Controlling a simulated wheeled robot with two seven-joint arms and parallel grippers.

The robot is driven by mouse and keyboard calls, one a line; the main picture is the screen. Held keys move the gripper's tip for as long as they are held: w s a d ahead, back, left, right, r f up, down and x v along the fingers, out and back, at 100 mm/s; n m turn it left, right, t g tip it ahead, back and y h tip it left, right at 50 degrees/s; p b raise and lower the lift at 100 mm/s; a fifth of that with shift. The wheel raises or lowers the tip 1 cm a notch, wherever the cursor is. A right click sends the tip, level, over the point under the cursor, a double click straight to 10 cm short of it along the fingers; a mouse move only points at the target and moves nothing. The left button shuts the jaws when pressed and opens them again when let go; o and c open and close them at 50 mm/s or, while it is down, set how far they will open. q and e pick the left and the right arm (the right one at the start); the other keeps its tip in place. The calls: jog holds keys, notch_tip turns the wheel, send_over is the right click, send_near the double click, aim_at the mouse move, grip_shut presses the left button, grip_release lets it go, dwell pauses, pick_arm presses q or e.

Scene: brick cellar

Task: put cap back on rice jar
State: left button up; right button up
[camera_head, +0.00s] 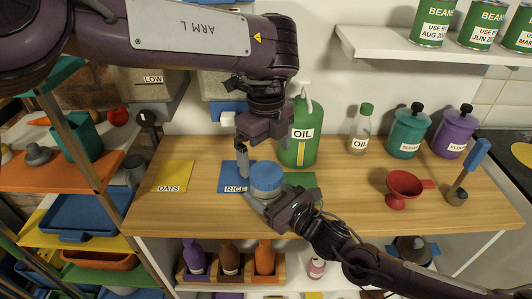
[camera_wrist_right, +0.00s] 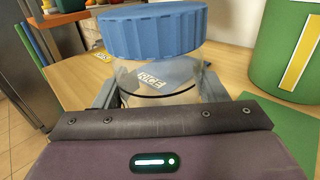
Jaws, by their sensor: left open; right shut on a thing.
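The rice jar is clear glass (camera_wrist_right: 160,80), with the blue ribbed cap (camera_wrist_right: 152,32) at its top. Whether the cap is fully seated I cannot tell. In the head view the blue cap (camera_head: 266,177) hides most of the jar. My right gripper (camera_head: 262,203) is shut on the jar, its fingers at the jar's sides. My left gripper (camera_head: 243,165) is open, with its fingers pointing down just left of the cap and apart from it. The blue RICE mat (camera_head: 229,177) lies under and left of the jar, partly covered.
A green oil jug (camera_head: 299,140) stands close behind the jar. A small oil bottle (camera_head: 360,132), a teal canister (camera_head: 407,130), a purple canister (camera_head: 455,135) and a red funnel (camera_head: 404,188) are to the right. A yellow OATS mat (camera_head: 174,175) is at left. The counter between jug and funnel is clear.

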aim_at(277, 199)
pick_arm(q)
notch_tip(277, 199, up, 11)
dwell(0.3)
jog(key=shift+r, duration=0.1)
pick_arm(e)
jog(key=o, duration=2)
jog(key=shift+c, duration=0.2)
jog(key=b+v, duration=0.1)
jog(key=v, duration=0.6)
jog(key=shift+b, duration=0.3)
pick_arm(q)
jog(key=shift+f, duration=0.85)
pick_arm(e)
jog(key=shift+s+d, duration=0.3)
